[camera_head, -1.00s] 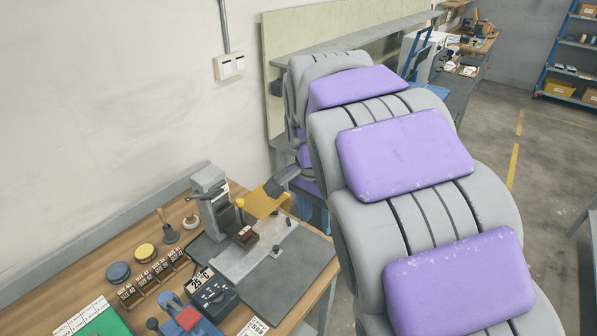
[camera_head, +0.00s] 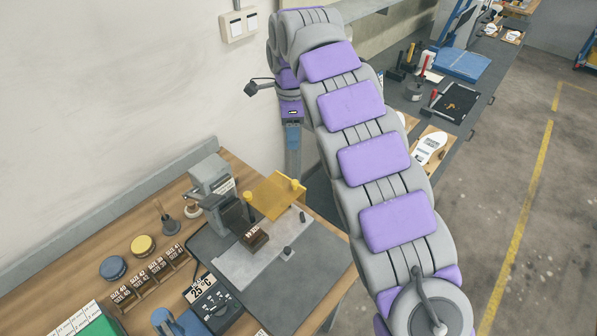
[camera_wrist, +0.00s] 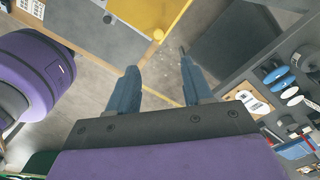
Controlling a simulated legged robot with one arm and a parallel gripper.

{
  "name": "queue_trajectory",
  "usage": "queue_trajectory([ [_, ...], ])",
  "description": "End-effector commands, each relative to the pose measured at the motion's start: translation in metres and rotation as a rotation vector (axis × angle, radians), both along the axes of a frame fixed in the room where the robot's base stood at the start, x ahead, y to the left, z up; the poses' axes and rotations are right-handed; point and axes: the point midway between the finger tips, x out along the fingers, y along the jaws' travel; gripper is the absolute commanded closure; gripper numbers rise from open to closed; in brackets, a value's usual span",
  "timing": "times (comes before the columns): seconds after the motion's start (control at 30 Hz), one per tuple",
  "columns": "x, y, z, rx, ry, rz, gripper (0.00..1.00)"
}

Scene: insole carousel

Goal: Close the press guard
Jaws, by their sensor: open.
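The press (camera_head: 212,185) is a grey machine at the back of the wooden bench, by the wall. Its guard (camera_head: 273,196) is a yellow panel that sticks out to the right of the press, with small knobs at its edge. The dark block (camera_head: 253,236) beside the press is not covered by it. My gripper (camera_head: 293,168) hangs behind the guard, apart from it, with blue fingers pointing down. In the wrist view my gripper (camera_wrist: 158,70) is open and empty. The guard (camera_wrist: 150,12) and a round knob (camera_wrist: 158,35) show beyond the fingertips there.
A second grey bench (camera_head: 465,125) with tools runs behind my arm. Floor is open at the right.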

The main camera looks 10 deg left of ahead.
Motion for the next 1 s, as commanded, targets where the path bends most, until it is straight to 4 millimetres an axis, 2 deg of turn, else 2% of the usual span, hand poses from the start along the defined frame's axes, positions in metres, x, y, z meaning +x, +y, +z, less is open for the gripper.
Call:
queue_trajectory([
  [0.17, 0.001, -0.004, -0.02, 0.002, -0.001, -0.001, 0.5],
  [0.7, 0.001, 0.0, -0.128, -0.004, 0.002, 0.0, 0.5],
  [0.8, 0.001, -0.002, -0.144, -0.002, 0.005, -0.001, 0.5],
  [1.0, 0.002, -0.003, -0.164, 0.001, -0.001, -0.001, 0.5],
])
